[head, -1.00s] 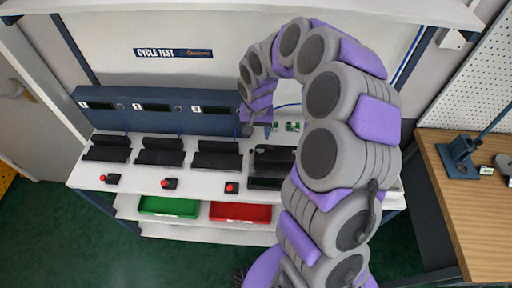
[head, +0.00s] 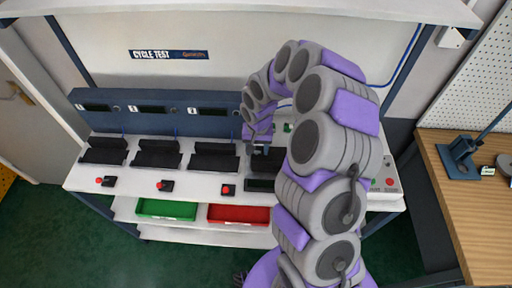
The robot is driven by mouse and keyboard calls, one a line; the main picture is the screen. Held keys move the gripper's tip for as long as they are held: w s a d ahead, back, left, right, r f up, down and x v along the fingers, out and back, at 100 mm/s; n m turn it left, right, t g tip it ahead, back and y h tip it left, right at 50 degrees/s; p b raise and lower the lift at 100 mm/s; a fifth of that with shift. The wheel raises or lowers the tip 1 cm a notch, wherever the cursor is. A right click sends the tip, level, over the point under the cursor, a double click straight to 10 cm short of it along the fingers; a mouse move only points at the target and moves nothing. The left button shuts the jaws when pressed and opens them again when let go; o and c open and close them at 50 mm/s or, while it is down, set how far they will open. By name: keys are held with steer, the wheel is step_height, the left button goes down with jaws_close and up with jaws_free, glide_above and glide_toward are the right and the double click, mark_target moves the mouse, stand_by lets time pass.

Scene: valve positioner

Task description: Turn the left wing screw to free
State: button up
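My gripper (head: 258,147) hangs at the end of my grey and purple arm, over the bench just right of the third black cradle. It is small and partly covered by my own arm, so I cannot tell whether its fingers are open or shut. A black device (head: 262,184) lies below it, its right part hidden behind my arm. I cannot make out the left wing screw or any other wing screw. I cannot tell whether the gripper touches anything.
Three black cradles (head: 213,156) stand on the white bench before a blue display panel (head: 158,120). Red-topped switches (head: 228,190) line the front edge. A green tray (head: 166,209) and a red tray (head: 239,215) sit below. A wooden bench (head: 462,215) is at right.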

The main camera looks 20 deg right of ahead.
steer(key=shift+d, duration=0.2)
steer(key=shift+c, duration=1.4)
steer(key=shift+a, duration=0.4)
steer(key=c, duration=0.6)
steer(key=shift+d, duration=0.1)
